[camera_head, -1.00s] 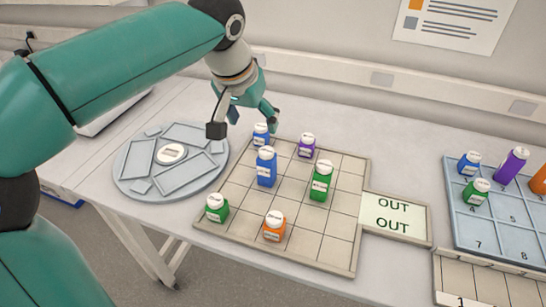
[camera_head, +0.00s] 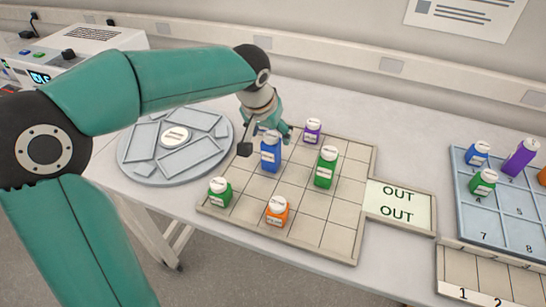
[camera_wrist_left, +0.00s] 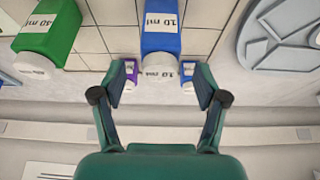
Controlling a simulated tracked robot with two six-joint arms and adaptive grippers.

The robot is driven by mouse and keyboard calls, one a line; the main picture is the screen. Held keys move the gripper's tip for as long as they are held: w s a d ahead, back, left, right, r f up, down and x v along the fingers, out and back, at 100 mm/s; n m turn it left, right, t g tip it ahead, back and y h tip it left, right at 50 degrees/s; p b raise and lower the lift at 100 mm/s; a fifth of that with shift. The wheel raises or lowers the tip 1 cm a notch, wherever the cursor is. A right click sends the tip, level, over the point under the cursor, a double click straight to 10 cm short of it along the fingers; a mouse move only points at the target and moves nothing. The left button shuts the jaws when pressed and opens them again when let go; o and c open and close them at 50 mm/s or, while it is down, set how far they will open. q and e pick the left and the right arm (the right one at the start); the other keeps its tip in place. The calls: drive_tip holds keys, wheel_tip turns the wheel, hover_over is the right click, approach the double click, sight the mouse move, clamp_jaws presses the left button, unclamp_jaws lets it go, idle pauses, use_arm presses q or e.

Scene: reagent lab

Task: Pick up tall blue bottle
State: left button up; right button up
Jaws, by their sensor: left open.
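The tall blue bottle (camera_head: 270,153) stands upright on the beige grid board (camera_head: 345,205), in its back left part. It also shows in the left wrist view (camera_wrist_left: 162,30), with its white cap between my fingers as seen there. My left gripper (camera_head: 266,140) is open just behind and above the bottle; its two fingers also show in the left wrist view (camera_wrist_left: 160,82). I cannot tell whether they touch it. A short blue bottle (camera_wrist_left: 188,76) shows beyond the tall one's cap in the wrist view; in the head view my gripper hides it. My right gripper is out of view.
On the board stand a purple bottle (camera_head: 313,132), a tall green bottle (camera_head: 325,168), a short green bottle (camera_head: 220,192) and an orange bottle (camera_head: 277,212). A round grey tray (camera_head: 135,175) lies left. An OUT pad (camera_head: 398,207) and a blue numbered rack (camera_head: 470,222) lie right.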

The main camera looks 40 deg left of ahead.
sight(271, 144)
use_arm(q)
drive_tip(key=f, duration=0.3)
drive_tip(key=shift+w+f, duration=0.25)
drive_tip(key=shift+f, duration=0.1)
drive_tip(key=shift+w+f, duration=0.2)
drive_tip(key=shift+f, duration=0.15)
drive_tip(key=shift+c, duration=0.2)
drive_tip(key=c, duration=1.2)
drive_tip(key=shift+r, duration=0.1)
